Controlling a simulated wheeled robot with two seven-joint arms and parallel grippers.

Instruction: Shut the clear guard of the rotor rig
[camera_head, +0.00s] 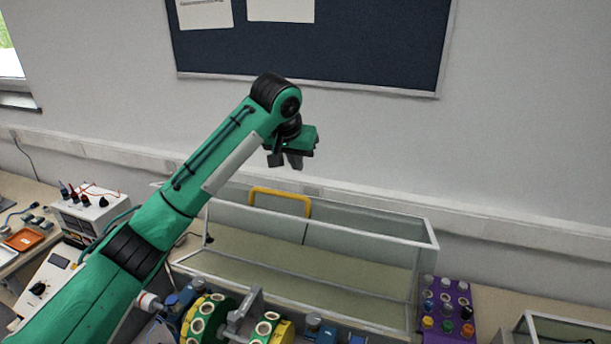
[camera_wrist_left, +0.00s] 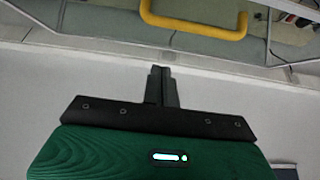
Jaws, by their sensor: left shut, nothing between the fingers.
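The clear guard (camera_head: 375,235) is a see-through box with a pale frame, standing open behind the rotor. Its yellow handle (camera_head: 281,194) is on the far side in the head view, and it also shows at the top of the left wrist view (camera_wrist_left: 195,30). The rotor rig (camera_head: 235,320) has yellow-and-green discs with round holes, uncovered at the bottom of the head view; its lower part is cut off. My left gripper (camera_head: 293,163) is shut and empty, above the handle in the picture and apart from it. My right gripper is not in view.
A purple rack (camera_head: 447,308) with coloured caps stands right of the guard. Another clear-sided box (camera_head: 560,328) is at the lower right. A bench instrument (camera_head: 92,212) with leads and an orange tray (camera_head: 23,239) are at the left. The wall and a dark board (camera_head: 310,45) are behind.

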